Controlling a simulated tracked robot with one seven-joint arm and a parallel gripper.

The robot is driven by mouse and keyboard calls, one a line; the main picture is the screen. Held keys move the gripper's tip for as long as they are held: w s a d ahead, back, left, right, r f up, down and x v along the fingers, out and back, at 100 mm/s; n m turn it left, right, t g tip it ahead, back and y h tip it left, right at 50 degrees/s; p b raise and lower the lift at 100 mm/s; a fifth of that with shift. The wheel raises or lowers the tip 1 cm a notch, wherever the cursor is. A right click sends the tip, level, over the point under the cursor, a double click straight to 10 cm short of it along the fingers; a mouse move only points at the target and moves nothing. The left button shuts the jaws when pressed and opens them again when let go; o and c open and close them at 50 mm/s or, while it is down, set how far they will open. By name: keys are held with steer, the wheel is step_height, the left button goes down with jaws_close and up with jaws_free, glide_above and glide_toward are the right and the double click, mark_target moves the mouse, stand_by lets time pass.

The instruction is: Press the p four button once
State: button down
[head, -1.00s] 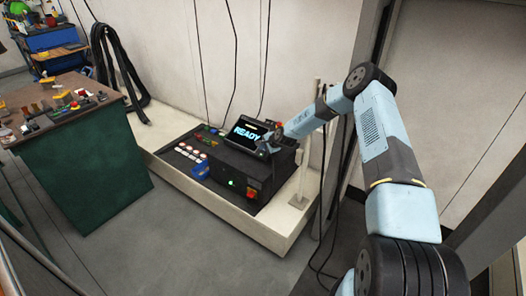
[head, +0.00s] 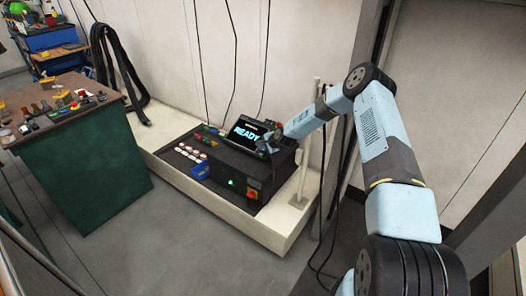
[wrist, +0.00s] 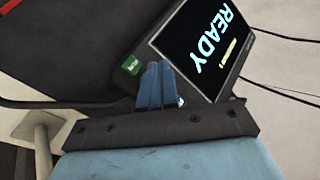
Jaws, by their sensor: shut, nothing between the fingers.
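A dark control console (head: 240,178) sits on a pale ledge. Several small white buttons (head: 190,153) stand in rows on its left part. Their labels are too small to read, so I cannot tell which is p four. The console's screen (head: 246,133) reads READY, and it also shows in the wrist view (wrist: 205,45). My gripper (head: 267,143) is at the right side of the screen, away from the white buttons. In the wrist view its blue fingers (wrist: 157,68) are together and empty, near a green labelled square (wrist: 131,65). The white buttons are not in the wrist view.
Red, green and blue controls lie near the screen. A pale post (head: 301,170) stands at right. A green workbench (head: 85,165) with small parts is at left.

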steer(key=shift+f, duration=0.15)
steer(key=shift+w+d+f, duration=0.15)
steer(key=shift+w+f, duration=0.05)
steer(key=shift+f, duration=0.1)
steer(key=shift+w+d+f, duration=0.15)
steer(key=shift+w+f, duration=0.05)
steer(key=shift+f, duration=0.2)
stand_by(1.1)
steer(key=shift+s+a+r, duration=0.25)
steer(key=shift+s+r, duration=0.1)
steer(key=shift+r, duration=0.4)
steer(key=r, duration=0.1)
steer(key=s+a+r, duration=0.1)
steer(key=r, duration=0.2)
steer(key=shift+s+a+r, duration=0.2)
steer(key=shift+s+r, duration=0.05)
steer(key=shift+s, duration=0.15)
stand_by(0.3)
steer(key=shift+s, duration=0.1)
stand_by(0.6)
